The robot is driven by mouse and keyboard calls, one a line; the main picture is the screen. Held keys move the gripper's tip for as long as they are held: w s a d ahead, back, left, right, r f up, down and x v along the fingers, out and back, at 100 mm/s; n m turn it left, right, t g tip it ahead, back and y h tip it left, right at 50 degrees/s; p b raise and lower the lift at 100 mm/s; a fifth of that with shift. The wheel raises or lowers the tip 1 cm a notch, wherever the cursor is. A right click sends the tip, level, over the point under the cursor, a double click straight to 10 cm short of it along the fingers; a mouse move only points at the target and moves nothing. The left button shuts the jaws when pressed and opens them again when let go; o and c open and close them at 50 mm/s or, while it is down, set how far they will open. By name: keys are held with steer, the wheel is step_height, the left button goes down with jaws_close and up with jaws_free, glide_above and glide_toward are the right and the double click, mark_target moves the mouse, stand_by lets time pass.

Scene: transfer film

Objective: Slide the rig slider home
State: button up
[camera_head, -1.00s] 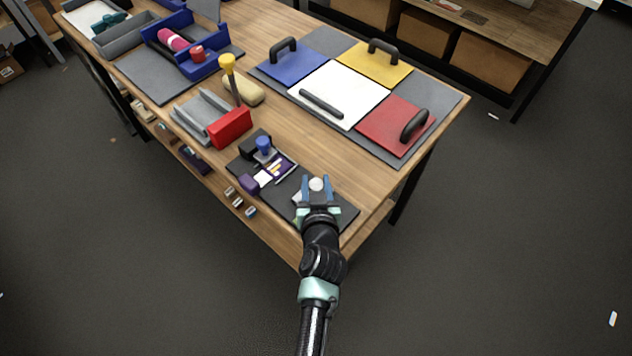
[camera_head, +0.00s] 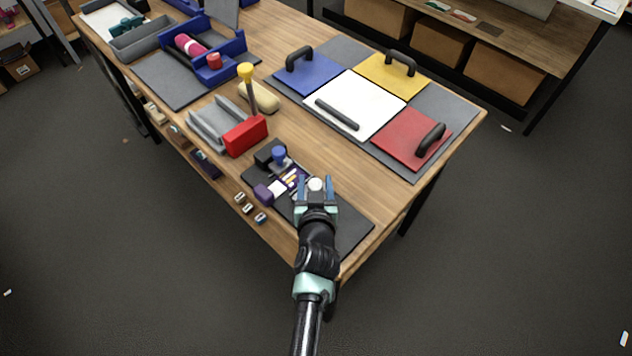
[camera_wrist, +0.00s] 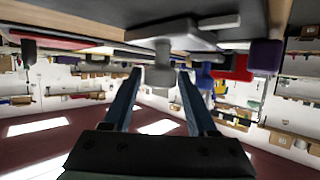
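The rig is a dark base (camera_head: 347,228) near the table's front corner, with purple blocks (camera_head: 263,194) and a blue knob (camera_head: 279,155) on its left part. Its slider carries a pale round knob (camera_head: 315,184), beside the purple blocks. My gripper (camera_head: 316,189) has its two blue fingers on either side of this knob. In the wrist view, the grey knob (camera_wrist: 160,76) sits between the fingertips (camera_wrist: 160,72), with narrow gaps showing on both sides. The fingers look open around it. The slider body is partly hidden behind my gripper.
A red block (camera_head: 245,135) with a grey channel and a yellow-topped post (camera_head: 245,72) stand farther back. Coloured panels with handles, including a red one (camera_head: 411,138), lie to the right. Bare wood (camera_head: 335,165) lies between them and the rig.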

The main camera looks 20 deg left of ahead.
steer(key=shift+o, duration=0.7)
steer(key=shift+s+d, duration=0.1)
steer(key=b+v, duration=0.1)
steer(key=v, duration=1.1)
steer(key=shift+s+r, duration=0.15)
steer(key=shift+s, duration=0.2)
steer(key=shift+d, duration=0.15)
